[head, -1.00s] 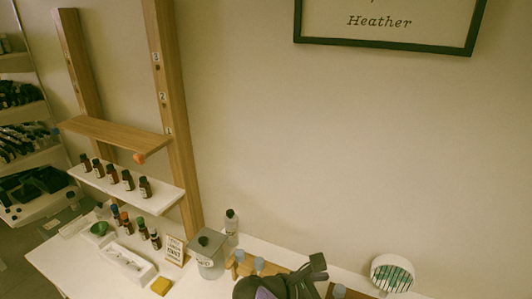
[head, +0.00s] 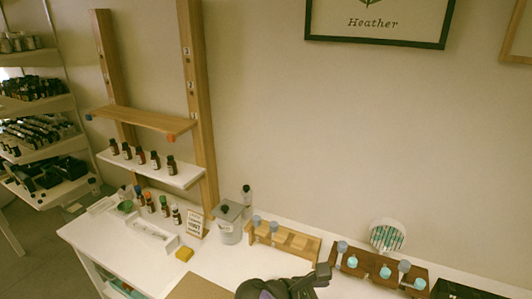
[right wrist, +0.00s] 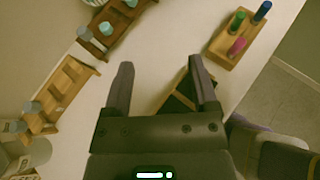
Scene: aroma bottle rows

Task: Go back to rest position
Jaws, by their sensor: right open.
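My right gripper (right wrist: 160,72) is open in the right wrist view, with nothing held between its two dark fingers. White tabletop shows between and beyond the fingers. A wood-edged dark item (right wrist: 178,103) lies partly hidden behind the right-hand finger. In the head view a dark gripper (head: 318,276) shows at the bottom edge, over the table in front of the wooden racks; it appears to be my right one. My left gripper is not in view.
A light wood rack (head: 295,243) and a dark wood rack (head: 375,278) stand along the back of the white table. A grey canister (head: 229,228) and shelves of brown bottles (head: 155,160) stand left. A block with coloured bottles (right wrist: 240,40) is right in the wrist view.

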